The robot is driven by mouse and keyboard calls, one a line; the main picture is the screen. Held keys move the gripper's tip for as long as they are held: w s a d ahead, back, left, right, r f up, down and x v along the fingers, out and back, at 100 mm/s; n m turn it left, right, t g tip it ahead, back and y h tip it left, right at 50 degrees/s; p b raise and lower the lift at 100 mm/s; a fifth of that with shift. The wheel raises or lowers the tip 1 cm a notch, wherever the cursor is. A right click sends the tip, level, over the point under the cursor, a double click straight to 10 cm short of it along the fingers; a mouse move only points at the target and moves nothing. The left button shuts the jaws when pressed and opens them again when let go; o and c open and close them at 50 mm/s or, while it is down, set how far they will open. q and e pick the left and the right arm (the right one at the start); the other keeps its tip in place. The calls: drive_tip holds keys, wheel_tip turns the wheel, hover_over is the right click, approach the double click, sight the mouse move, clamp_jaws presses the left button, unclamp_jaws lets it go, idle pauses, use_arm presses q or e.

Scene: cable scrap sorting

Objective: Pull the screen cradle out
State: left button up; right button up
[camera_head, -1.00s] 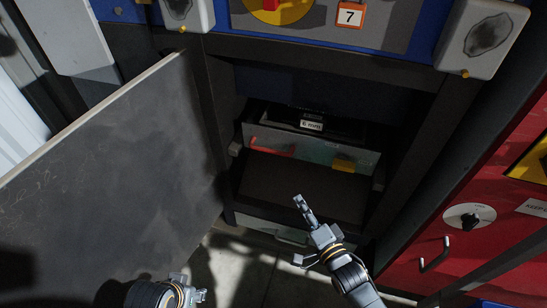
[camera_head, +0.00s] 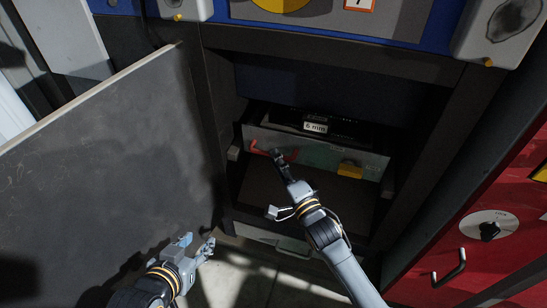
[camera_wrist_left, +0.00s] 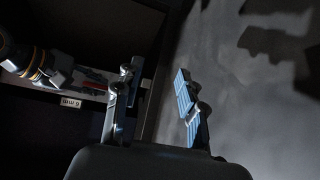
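The screen cradle (camera_head: 318,154) sits inside the dark cabinet bay, with a grey-green front panel. A "6 mm" label (camera_head: 315,127) shows behind the panel's top edge. The panel carries a red handle (camera_head: 258,147) on its left and a yellow block (camera_head: 350,170) on its right. My right gripper (camera_head: 278,157) overlaps the red handle in the head view; I cannot tell whether its fingers touch or close on it. My left gripper (camera_head: 203,247) is low at the left, away from the cradle. In the left wrist view its fingers (camera_wrist_left: 152,103) are apart and empty.
An open dark door panel (camera_head: 110,165) fills the left side, close to my left gripper. A lower drawer front (camera_head: 270,240) shows beneath the bay. A red cabinet (camera_head: 480,195) with a knob (camera_head: 489,231) and hook handle (camera_head: 449,266) stands at the right.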

drive_tip(key=shift+x, duration=1.25)
use_arm(q)
drive_tip(key=shift+w+d+r+t, duration=0.25)
drive_tip(key=shift+w+r+t, duration=0.25)
drive_tip(key=shift+w+r, duration=0.1)
drive_tip(key=shift+w+d+r+t, duration=0.25)
drive_tip(key=shift+w+r+t, duration=0.2)
drive_tip(key=shift+r+t, duration=0.1)
use_arm(e)
clamp_jaws()
